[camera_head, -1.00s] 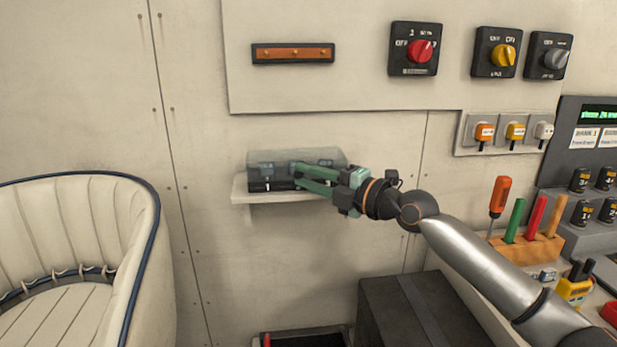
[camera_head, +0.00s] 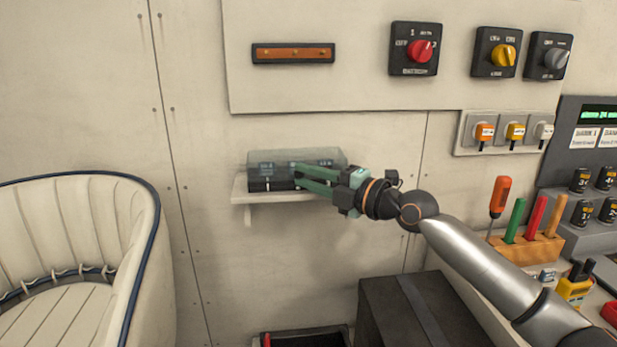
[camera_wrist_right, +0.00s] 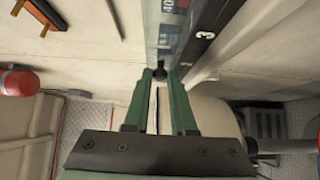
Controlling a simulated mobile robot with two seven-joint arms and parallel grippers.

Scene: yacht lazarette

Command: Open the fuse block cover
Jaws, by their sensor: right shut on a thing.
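The fuse block (camera_head: 262,183) is a black base on a small white wall shelf (camera_head: 240,196). Its clear, greyish cover (camera_head: 290,157) sits over the base and looks closed. In the right wrist view the cover (camera_wrist_right: 172,22) runs away from me, beside a dark strip with white numbers (camera_wrist_right: 204,38). My right gripper (camera_head: 298,177) reaches in from the right, at the cover's front edge. In the wrist view its green fingers (camera_wrist_right: 160,76) are closed on a small black tab (camera_wrist_right: 160,73) at the cover's edge. My left gripper is not in view.
Rotary switches with red (camera_head: 420,51), yellow (camera_head: 503,55) and grey knobs are on the panel above right. A cream seat (camera_head: 75,250) stands at left. A dark box (camera_head: 400,310) is below my right arm. A wooden tool block (camera_head: 535,243) stands at right.

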